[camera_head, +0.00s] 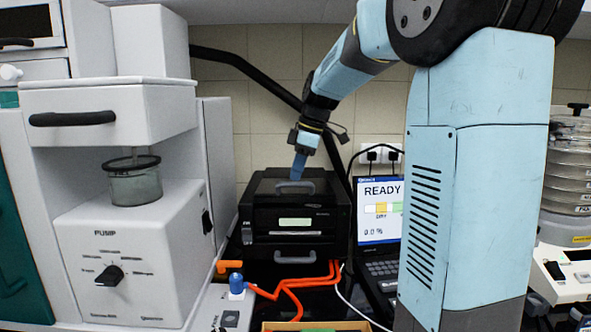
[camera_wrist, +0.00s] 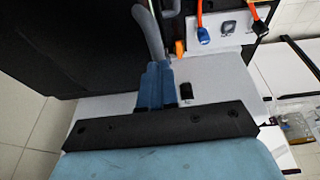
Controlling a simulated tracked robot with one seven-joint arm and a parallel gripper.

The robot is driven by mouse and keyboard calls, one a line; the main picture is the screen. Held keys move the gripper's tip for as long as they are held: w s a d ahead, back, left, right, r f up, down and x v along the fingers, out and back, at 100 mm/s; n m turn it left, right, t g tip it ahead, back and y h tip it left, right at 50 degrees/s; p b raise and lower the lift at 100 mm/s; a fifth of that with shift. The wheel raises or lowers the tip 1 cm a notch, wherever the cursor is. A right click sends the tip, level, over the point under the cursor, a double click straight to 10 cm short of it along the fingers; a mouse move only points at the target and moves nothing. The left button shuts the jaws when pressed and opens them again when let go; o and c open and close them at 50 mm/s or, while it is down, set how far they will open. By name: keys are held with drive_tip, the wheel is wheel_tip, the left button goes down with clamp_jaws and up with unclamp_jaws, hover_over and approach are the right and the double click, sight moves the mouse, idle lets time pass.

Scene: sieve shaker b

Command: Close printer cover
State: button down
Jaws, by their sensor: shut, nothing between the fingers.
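The black printer (camera_head: 296,222) stands on the bench in the middle of the head view. Its top cover (camera_head: 265,187) looks down or nearly down, and I cannot tell whether it is fully seated. In the wrist view my gripper (camera_wrist: 156,66) overlaps the lower end of a grey handle (camera_wrist: 146,25), beside a large dark panel (camera_wrist: 60,40). I cannot tell whether they touch.
The white pump unit (camera_head: 135,250) stands close on the left. A laptop (camera_head: 380,210) showing "READY" is right of the printer, with a sieve stack (camera_head: 572,180) farther right. Orange cables (camera_head: 290,292) lie in front of the printer.

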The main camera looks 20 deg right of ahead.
sight(295, 184)
drive_tip(key=shift+s+a+f, duration=0.1)
drive_tip(key=shift+s+f, duration=0.15)
drive_tip(key=shift+f, duration=0.35)
drive_tip(key=shift+s+a+f, duration=0.1)
drive_tip(key=shift+s+f, duration=0.15)
drive_tip(key=shift+f, duration=0.3)
